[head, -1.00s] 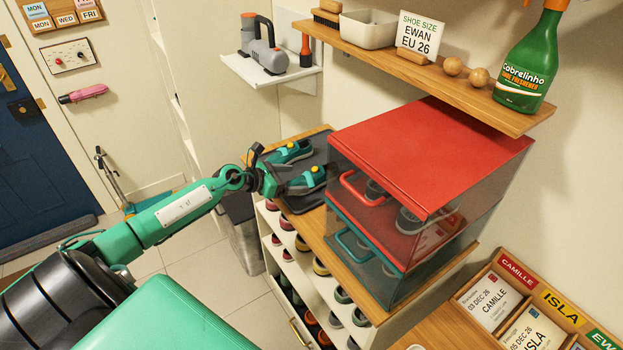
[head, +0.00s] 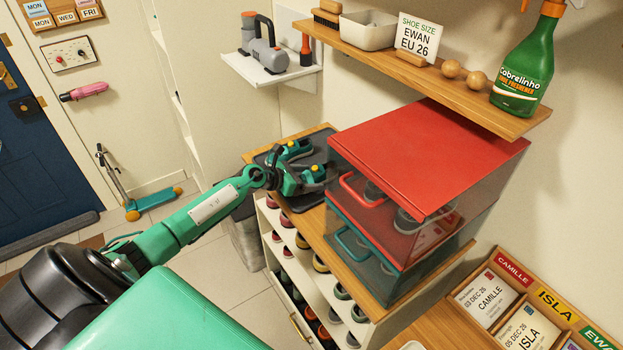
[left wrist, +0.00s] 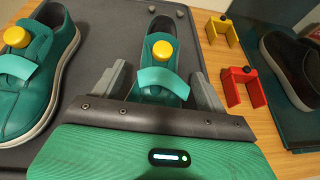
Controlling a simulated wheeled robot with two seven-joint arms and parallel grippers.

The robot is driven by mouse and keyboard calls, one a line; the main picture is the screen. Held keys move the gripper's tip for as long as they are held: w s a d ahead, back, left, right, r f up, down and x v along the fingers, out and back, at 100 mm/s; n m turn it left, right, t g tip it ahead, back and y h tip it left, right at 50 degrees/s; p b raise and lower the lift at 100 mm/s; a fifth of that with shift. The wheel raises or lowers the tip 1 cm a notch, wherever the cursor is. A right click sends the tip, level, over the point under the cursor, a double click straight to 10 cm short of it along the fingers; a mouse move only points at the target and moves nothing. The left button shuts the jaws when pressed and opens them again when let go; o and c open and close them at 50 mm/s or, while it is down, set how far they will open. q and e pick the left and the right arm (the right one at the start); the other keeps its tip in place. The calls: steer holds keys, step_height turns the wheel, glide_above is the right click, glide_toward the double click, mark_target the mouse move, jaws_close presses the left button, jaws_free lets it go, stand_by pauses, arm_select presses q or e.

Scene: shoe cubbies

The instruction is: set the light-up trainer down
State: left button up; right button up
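Two teal trainers with yellow buttons rest on a dark grey mat (left wrist: 215,62) on the cubby top. One trainer (left wrist: 160,62) is between the fingers of my left gripper (left wrist: 162,85); the other trainer (left wrist: 38,75) stands to its left in the left wrist view. My left gripper also shows at the mat in the head view (head: 303,186). Its two grey fingers are spread, one on each side of the trainer, with slight gaps visible. The trainer's near end is hidden by the gripper body. My right gripper is not in view.
Red and teal clear-fronted boxes (head: 430,160) stand right of the mat. A yellow bracket (left wrist: 225,28) and a red bracket (left wrist: 243,88) lie beside it. A wooden shelf (head: 420,75) with a green spray bottle (head: 524,70) overhangs the boxes. Shoes fill the cubbies (head: 283,245) below.

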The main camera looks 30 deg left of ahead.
arm_select(q)
steer(key=c, duration=0.8)
steer(key=shift+c, duration=0.2)
steer(key=shift+r, duration=0.15)
